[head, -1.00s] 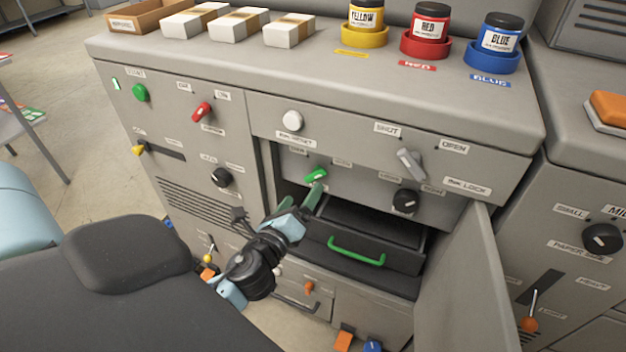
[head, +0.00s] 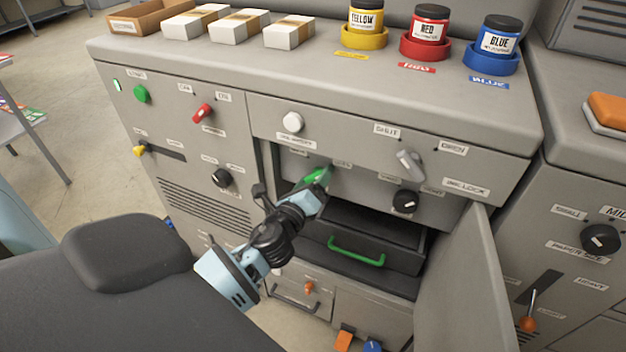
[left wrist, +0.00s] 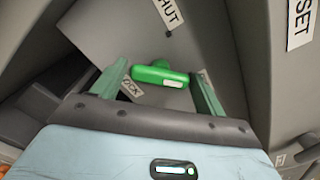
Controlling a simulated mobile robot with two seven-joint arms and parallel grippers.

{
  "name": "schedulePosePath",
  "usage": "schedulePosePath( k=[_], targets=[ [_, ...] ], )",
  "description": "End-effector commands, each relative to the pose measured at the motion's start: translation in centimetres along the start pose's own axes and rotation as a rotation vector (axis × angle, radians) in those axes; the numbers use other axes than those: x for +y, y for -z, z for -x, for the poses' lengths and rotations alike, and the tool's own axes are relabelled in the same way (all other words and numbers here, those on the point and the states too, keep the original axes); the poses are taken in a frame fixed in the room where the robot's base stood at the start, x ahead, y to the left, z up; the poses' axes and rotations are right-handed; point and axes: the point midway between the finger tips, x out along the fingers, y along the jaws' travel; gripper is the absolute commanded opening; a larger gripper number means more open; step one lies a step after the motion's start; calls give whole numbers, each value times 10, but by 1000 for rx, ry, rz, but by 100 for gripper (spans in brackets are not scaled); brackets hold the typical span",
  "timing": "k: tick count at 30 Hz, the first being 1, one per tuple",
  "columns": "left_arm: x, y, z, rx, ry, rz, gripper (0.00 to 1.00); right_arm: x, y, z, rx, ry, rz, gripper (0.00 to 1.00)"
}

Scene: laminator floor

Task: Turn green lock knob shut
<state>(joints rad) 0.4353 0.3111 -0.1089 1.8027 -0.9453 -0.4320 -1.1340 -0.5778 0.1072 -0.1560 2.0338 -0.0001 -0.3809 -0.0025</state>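The green lock knob (left wrist: 160,75) shows in the left wrist view as a green bar handle on a grey panel, between my left gripper's two fingers (left wrist: 163,88). The fingers are apart, one on each side of the bar, with gaps visible. Labels ending in "HUT" and "OCK" lie near the knob. In the head view the left gripper (head: 318,184) reaches up to the knob under the white round knob, and its fingers largely hide the knob. My right gripper is not in view.
An open compartment below holds a dark drawer with a green handle (head: 356,251). A grey door (head: 462,285) stands open at its right. A black knob (head: 404,201) and a grey lever (head: 410,162) sit to the right on the panel.

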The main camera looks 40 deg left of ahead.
Motion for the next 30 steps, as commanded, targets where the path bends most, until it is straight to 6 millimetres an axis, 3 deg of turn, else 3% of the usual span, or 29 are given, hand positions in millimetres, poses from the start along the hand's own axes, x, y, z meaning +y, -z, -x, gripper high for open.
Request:
schedulePosePath(
  k=[1, 7, 17, 30],
  targets=[
    [0, 0, 0, 0, 0, 0, 66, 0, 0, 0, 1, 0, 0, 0],
    [0, 0, 0, 0, 0, 0, 41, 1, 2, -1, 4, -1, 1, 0],
    [0, 0, 0, -1, -1, 52, 41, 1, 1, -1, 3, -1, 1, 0],
    [0, 0, 0, -2, -1, 389, 41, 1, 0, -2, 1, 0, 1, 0]
  ],
)
